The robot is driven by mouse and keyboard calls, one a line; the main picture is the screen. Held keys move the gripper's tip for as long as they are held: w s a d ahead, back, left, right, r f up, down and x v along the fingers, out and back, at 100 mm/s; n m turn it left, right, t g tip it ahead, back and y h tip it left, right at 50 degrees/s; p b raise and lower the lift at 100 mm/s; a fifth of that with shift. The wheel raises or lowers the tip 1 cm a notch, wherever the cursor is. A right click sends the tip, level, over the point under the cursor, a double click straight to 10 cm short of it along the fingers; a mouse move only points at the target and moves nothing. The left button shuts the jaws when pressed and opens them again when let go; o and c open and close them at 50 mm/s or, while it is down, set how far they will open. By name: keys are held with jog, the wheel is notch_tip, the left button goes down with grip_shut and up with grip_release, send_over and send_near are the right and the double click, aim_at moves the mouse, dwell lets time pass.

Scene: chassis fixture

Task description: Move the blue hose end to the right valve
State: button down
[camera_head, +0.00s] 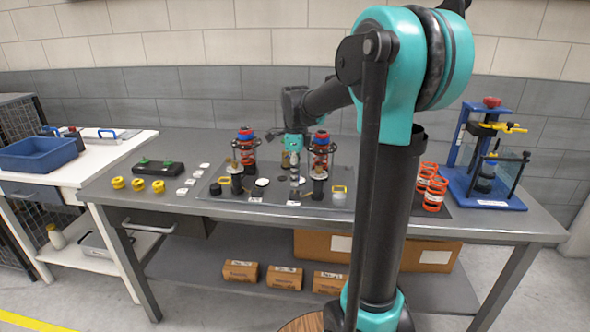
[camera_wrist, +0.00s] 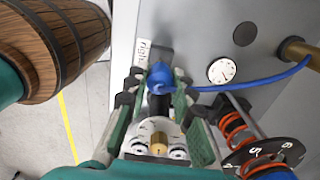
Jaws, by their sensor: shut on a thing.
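In the wrist view, my gripper (camera_wrist: 159,86) is shut on the blue hose end (camera_wrist: 160,74), a rounded blue piece between the fingertips. The blue hose (camera_wrist: 255,84) runs from it to the right, towards a brass fitting (camera_wrist: 297,50). A white label reading "right" (camera_wrist: 143,53) lies just beyond the hose end. A dark part shows between the fingers, and whether it is the right valve I cannot tell. A brass knob (camera_wrist: 158,148) on a pale round plate is nearer the palm. In the head view, my gripper (camera_head: 293,146) is low over the bench panel; the hose is too small to make out.
Two red-and-blue spring towers (camera_head: 246,150) (camera_head: 320,150) stand on the bench (camera_head: 150,208). Orange springs (camera_head: 434,194) and a blue stand (camera_head: 490,192) are to the right. A wooden barrel-shaped thing (camera_wrist: 60,40) and a round gauge (camera_wrist: 221,70) show in the wrist view.

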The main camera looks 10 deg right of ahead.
jog(key=shift+f, duration=0.5)
jog(key=shift+f, duration=0.1)
dwell(0.3)
jog(key=shift+f, duration=0.8)
jog(key=shift+f, duration=0.35)
dwell(0.8)
jog(key=c, duration=1.2)
grip_release()
jog(key=shift+r, duration=3.5)
